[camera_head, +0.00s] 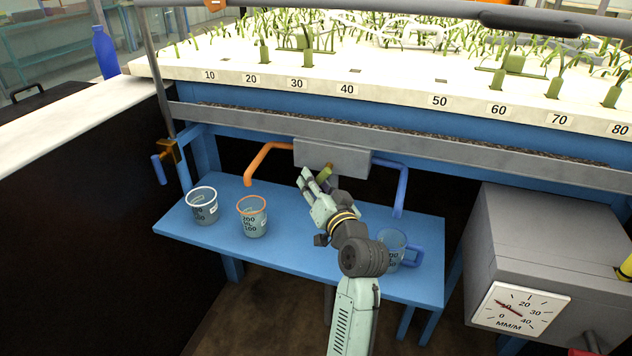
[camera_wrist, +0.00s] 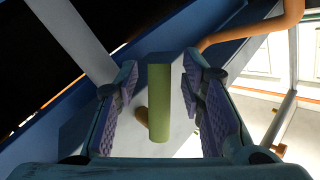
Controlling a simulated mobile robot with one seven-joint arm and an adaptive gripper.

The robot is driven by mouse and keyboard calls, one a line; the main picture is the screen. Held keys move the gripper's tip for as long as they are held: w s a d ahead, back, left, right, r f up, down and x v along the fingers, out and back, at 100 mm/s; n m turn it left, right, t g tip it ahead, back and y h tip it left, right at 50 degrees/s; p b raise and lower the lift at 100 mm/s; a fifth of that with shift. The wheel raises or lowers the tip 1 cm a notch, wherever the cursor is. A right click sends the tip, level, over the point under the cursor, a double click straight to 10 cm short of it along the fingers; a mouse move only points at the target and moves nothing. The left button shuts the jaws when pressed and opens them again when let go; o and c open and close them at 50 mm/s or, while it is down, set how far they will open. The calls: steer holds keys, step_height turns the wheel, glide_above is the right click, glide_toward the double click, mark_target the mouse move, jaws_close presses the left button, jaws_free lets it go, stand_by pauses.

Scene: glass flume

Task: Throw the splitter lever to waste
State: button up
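The splitter lever has a green cylindrical grip (camera_head: 325,172) below the front of the grey splitter box (camera_head: 338,158). In the wrist view the green grip (camera_wrist: 159,103) stands upright in the picture, centred between my fingers, with a brownish stub beside its lower left. My gripper (camera_head: 313,182) reaches up to the lever from below. In the wrist view my gripper (camera_wrist: 161,88) is open, with a gap on both sides of the grip. How deep the grip sits between the fingers is hard to tell. An orange spout (camera_head: 262,158) leaves the box at left, a blue spout (camera_head: 403,185) at right.
On the blue shelf (camera_head: 300,262) stand a white-rimmed beaker (camera_head: 203,207), an orange-rimmed beaker (camera_head: 252,218) and a blue-handled jug (camera_head: 391,250), the jug close to my arm. A grey box with a dial (camera_head: 520,310) stands at right. The numbered flume bed (camera_head: 395,80) is above.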

steer(key=shift+c, duration=0.2)
jaws_close()
stand_by(0.3)
